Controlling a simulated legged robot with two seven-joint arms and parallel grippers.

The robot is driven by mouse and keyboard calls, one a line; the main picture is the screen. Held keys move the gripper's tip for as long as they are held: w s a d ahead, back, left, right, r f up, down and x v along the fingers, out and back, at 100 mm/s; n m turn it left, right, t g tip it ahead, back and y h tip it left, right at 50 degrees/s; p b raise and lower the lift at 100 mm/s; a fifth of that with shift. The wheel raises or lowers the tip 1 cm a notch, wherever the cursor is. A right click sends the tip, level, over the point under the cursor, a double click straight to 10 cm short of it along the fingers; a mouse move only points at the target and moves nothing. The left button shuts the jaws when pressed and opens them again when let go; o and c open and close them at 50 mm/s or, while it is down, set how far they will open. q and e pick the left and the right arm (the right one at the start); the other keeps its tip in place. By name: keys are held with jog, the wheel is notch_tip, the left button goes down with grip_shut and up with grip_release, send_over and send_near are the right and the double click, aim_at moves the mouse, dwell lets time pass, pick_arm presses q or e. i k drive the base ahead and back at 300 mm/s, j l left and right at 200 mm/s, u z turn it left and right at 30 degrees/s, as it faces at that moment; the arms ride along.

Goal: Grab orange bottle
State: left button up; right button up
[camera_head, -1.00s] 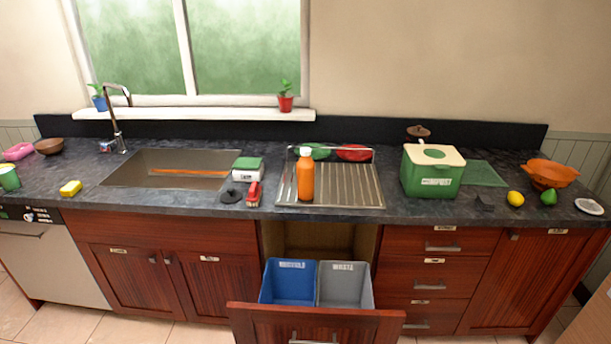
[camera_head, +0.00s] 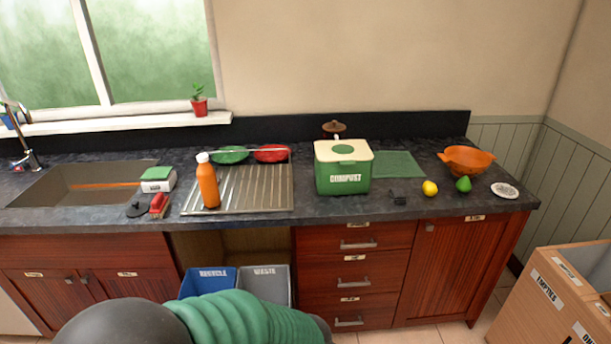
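The orange bottle (camera_head: 208,187) with a white cap stands upright at the left side of the metal drying rack (camera_head: 257,189) on the dark counter. Nothing touches it from above. A green ribbed arm part of mine with a dark rounded end shows at the bottom of the view, below the counter edge and in front of the bins. Neither gripper is in view.
Green and red bowls (camera_head: 271,154) lie at the rack's back. A compost bin (camera_head: 343,172) stands right of the rack, and a red brush (camera_head: 159,205) lies left of the bottle. Below are recycle (camera_head: 208,281) and waste (camera_head: 265,282) bins. A cardboard box (camera_head: 540,303) stands at right.

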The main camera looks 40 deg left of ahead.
aim_at(208, 185)
jog(key=i+l+z, duration=0.35)
jog(key=i, duration=0.35)
jog(key=i+u, duration=0.1)
jog(key=u, duration=0.35)
jog(key=i+u, duration=0.15)
jog(key=u, duration=0.25)
jog(key=i+u, duration=0.1)
jog(key=u, duration=0.35)
jog(key=l+u, duration=0.15)
jog(key=u, duration=0.25)
jog(key=i, duration=0.05)
